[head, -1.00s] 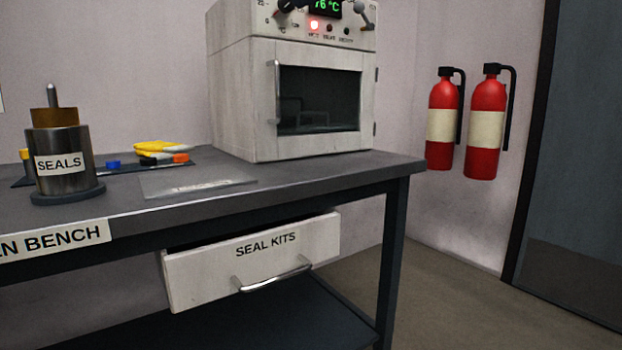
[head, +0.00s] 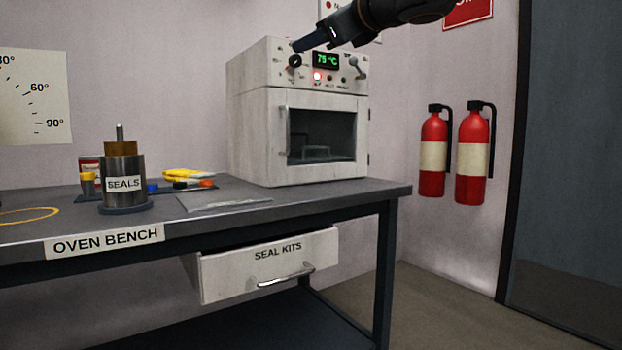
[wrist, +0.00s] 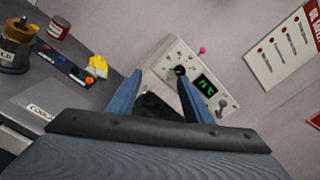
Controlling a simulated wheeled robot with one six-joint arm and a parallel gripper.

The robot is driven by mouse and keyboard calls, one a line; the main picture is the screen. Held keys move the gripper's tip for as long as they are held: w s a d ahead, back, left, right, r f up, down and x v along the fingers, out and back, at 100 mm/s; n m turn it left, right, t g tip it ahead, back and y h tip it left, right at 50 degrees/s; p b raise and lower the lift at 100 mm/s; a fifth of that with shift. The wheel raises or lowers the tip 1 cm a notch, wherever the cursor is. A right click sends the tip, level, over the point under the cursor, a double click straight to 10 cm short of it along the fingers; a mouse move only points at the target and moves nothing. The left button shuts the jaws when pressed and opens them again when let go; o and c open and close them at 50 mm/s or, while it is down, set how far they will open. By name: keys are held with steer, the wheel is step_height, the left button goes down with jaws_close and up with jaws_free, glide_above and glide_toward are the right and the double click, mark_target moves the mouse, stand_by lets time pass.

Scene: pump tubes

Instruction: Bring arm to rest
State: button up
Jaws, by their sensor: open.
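My gripper (head: 318,43) is at the top of the head view, in front of the oven's control panel. In the wrist view its two blue fingers (wrist: 158,95) are spread apart with nothing between them. The white oven (head: 255,140) stands on the bench, its door shut.
The SEAL KITS drawer (head: 265,268) sticks out below. Two fire extinguishers (head: 433,155) hang on the right wall.

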steer(key=s+a+f+m+g+h+p, duration=0.1)
steer(key=s+f+m+g+h, duration=0.15)
steer(key=f+m, duration=1.15)
steer(key=s+a+f+m+g+h+p, duration=0.1)
steer(key=s+f+m+h, duration=0.3)
steer(key=f+m, duration=0.95)
steer(key=s+f+m+g+h+p, duration=0.1)
steer(key=s+f+m+g, duration=0.6)
steer(key=s+f, duration=0.7)
steer(key=s+f+m+g+h+p, duration=0.1)
steer(key=s+f+m+g, duration=0.4)
steer(key=s+f+m, duration=0.9)
steer(key=s+d+r+p, duration=0.1)
steer(key=d+r+p, duration=0.6)
steer(key=r+p, duration=0.4)
steer(key=s+d+r+m+h+p, duration=0.1)
steer(key=d+r+p, duration=0.5)
steer(key=r+p, duration=0.4)
steer(key=s+d+r+p, duration=0.1)
steer(key=d+r+p, duration=0.6)
steer(key=r+p, duration=0.4)
steer(key=p, duration=0.5)
steer(key=shift+d+r+p, duration=0.3)
steer(key=shift+p, duration=0.05)
steer(key=shift+s+h, duration=0.1)
steer(key=shift+h, duration=0.15)
